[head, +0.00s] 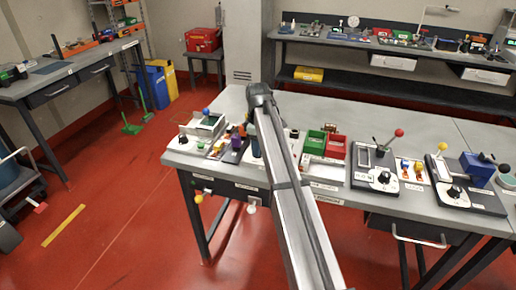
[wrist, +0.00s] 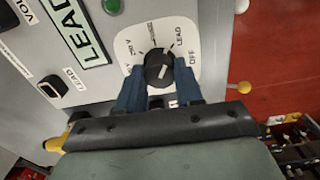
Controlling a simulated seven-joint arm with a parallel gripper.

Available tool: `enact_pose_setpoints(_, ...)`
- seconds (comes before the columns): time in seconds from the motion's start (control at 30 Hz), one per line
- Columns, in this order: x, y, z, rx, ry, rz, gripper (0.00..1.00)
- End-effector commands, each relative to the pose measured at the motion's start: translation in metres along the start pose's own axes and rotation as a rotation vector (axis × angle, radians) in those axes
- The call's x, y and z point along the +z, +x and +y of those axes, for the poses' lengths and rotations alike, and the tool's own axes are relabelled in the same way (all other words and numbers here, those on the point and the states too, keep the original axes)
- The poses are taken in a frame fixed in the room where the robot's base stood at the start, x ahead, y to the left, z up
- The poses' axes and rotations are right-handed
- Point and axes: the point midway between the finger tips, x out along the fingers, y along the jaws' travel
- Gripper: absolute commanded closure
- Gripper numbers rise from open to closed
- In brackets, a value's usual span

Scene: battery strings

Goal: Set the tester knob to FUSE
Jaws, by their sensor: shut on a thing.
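The tester (wrist: 205,25) fills much of the wrist view, a grey box with a white dial plate (wrist: 130,48). Its round black knob (wrist: 158,60) has a white pointer mark on its face. A green display (wrist: 84,32) reads LEAD. My gripper (wrist: 160,75) has its two blue fingers on either side of the knob and is shut on it. In the head view my arm hides the gripper and the knob.
A green light (wrist: 112,6) and a black switch (wrist: 52,87) sit near the dial. In the head view, the grey bench (head: 420,130) also holds green and red bins (head: 336,146), a lever station (head: 376,180) and a blue-vise station (head: 470,196). Red floor lies left.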

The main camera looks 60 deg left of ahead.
Motion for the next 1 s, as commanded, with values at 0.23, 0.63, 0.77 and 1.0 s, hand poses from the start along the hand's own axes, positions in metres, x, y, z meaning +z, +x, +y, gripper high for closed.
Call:
enact_pose_setpoints(0.23,0.0000,0.0000,-0.0001,0.000,-0.196,0.000,0.89)
enact_pose_setpoints(0.63,0.0000,0.0001,-0.0002,0.000,-0.489,0.000,0.89)
enact_pose_setpoints(0.77,0.0000,0.0001,-0.0002,0.000,-0.495,0.000,0.89)
enact_pose_setpoints(1.0,0.0000,0.0001,-0.0002,0.000,-0.522,0.000,0.89)
